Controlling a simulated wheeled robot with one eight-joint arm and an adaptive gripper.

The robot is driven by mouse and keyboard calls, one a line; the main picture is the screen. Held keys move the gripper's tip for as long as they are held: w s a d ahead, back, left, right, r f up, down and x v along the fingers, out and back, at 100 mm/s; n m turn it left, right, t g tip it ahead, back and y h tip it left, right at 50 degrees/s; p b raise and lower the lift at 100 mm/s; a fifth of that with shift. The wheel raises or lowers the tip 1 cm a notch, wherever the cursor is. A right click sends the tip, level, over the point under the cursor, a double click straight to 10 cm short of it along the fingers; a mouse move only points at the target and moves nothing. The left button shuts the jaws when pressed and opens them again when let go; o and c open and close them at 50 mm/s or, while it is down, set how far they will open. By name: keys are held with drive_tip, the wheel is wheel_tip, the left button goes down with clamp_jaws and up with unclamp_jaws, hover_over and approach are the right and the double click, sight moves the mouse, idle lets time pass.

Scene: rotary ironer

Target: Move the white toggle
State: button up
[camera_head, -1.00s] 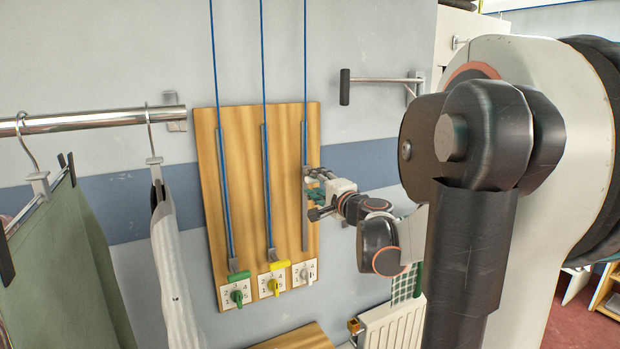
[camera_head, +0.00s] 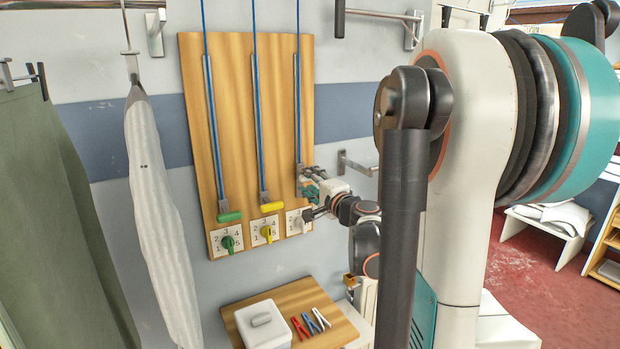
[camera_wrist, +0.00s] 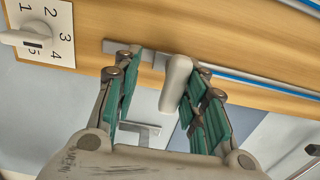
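A white elongated handle (camera_wrist: 175,85) projects from the right-hand slider rail (camera_head: 298,125) on the wooden board (camera_head: 231,75). In the wrist view it lies between the fingers of my gripper (camera_wrist: 163,62), close to the right finger, with a gap on the left. I cannot tell whether it touches the right finger. The gripper is open. In the head view my gripper (camera_head: 311,184) is at the lower end of that rail and hides the handle. A white rotary knob (camera_wrist: 26,38) sits on a numbered plate just below; it also shows in the head view (camera_head: 298,222).
The green handle (camera_head: 229,217) and yellow handle (camera_head: 271,207) sit low on their rails, above matching knobs. A small shelf (camera_head: 240,302) below holds a white lidded box (camera_head: 262,325) and clothes pegs (camera_head: 311,320). Hanging cloth (camera_head: 155,220) is at left.

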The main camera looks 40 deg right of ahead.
drive_tip(key=shift+f+b, duration=0.4)
drive_tip(key=shift+f, duration=0.6)
drive_tip(key=o, duration=0.7)
drive_tip(key=shift+s, duration=0.1)
drive_tip(key=shift+c, duration=0.2)
drive_tip(key=shift+o, duration=1.1)
drive_tip(key=shift+s+r+n+p, duration=0.15)
drive_tip(key=shift+s+n+p, duration=0.25)
drive_tip(key=shift+n, duration=0.1)
drive_tip(key=s+a+r+n+p, duration=0.25)
drive_tip(key=s+n+p, duration=0.45)
drive_tip(key=s+n, duration=0.7)
drive_tip(key=w+n, duration=0.1)
drive_tip(key=w, duration=0.4)
drive_tip(key=w+d+n+b, duration=0.1)
drive_tip(key=w, duration=0.4)
drive_tip(key=w+d, duration=0.1)
drive_tip(key=w, duration=0.4)
drive_tip(key=shift+d+f+n+b, duration=0.25)
drive_tip(key=shift+f+n+b, duration=0.05)
drive_tip(key=shift+n, duration=0.1)
drive_tip(key=shift+c, duration=0.3)
